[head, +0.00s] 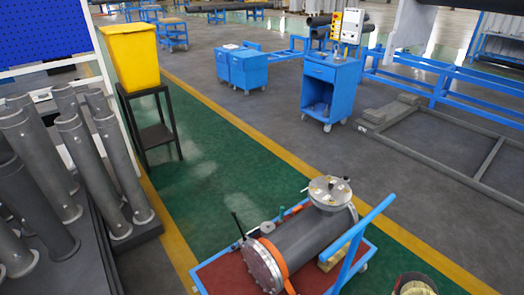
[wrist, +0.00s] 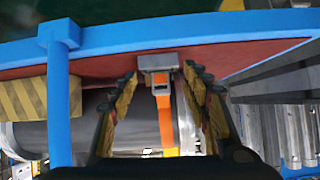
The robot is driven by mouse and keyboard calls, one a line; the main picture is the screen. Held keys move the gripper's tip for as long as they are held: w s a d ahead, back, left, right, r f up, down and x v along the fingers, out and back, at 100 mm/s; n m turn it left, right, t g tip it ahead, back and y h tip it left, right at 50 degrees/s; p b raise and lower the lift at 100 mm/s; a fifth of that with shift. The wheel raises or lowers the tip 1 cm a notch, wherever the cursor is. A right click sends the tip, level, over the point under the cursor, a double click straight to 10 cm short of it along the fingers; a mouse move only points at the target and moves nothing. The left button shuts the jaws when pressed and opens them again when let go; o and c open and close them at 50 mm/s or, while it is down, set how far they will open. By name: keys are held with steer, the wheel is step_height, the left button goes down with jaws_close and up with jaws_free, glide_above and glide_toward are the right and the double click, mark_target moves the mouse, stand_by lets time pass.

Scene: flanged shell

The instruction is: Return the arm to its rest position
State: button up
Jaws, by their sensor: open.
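The flanged shell (head: 312,240) is a dark grey cylinder lying on a blue trolley with a red deck (head: 222,270). It has a bolted end flange (head: 262,265) and a round flanged nozzle (head: 330,190) on top. An orange strap (head: 283,265) runs around it. In the wrist view, my gripper (wrist: 160,76) is open, its two padded fingers spread. The strap's orange band and metal buckle (wrist: 162,78) show between the fingers, with the shell (wrist: 105,130) behind. I cannot tell whether the fingers touch anything.
The trolley's blue handle (head: 362,232) rises at its right. Grey pipes (head: 70,160) stand on a rack at left, near a yellow bin (head: 132,55) on a black stand. A blue cabinet (head: 328,88) stands behind. The green floor lane beyond the trolley is clear.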

steer(key=s+d+f+m+g+h, duration=0.2)
steer(key=s+f+g, duration=0.1)
steer(key=s+f, duration=0.3)
steer(key=s+d+r+m+g+h, duration=0.1)
steer(key=s+d+r+g+h, duration=0.3)
steer(key=d, duration=0.3)
steer(key=d+r+m+g+h, duration=0.1)
steer(key=d+r+m+g, duration=0.15)
steer(key=r, duration=0.95)
steer(key=d+r+m+g, duration=0.1)
steer(key=d+r, duration=0.3)
steer(key=r, duration=0.9)
steer(key=s+a+r+t+p, duration=0.1)
steer(key=a+r, duration=0.6)
steer(key=r, duration=1.1)
steer(key=s+a+r+t+p, duration=0.1)
steer(key=s+a+r+t, duration=0.2)
steer(key=r, duration=1.5)
steer(key=s+a+r+t+p, duration=0.1)
steer(key=s+a+r+t, duration=0.2)
steer(key=a+r, duration=1)
steer(key=v, duration=0.5)
steer(key=shift+w+r, duration=0.25)
steer(key=shift+r, duration=0.15)
steer(key=shift+a, duration=0.1)
steer(key=shift+c, duration=0.5)
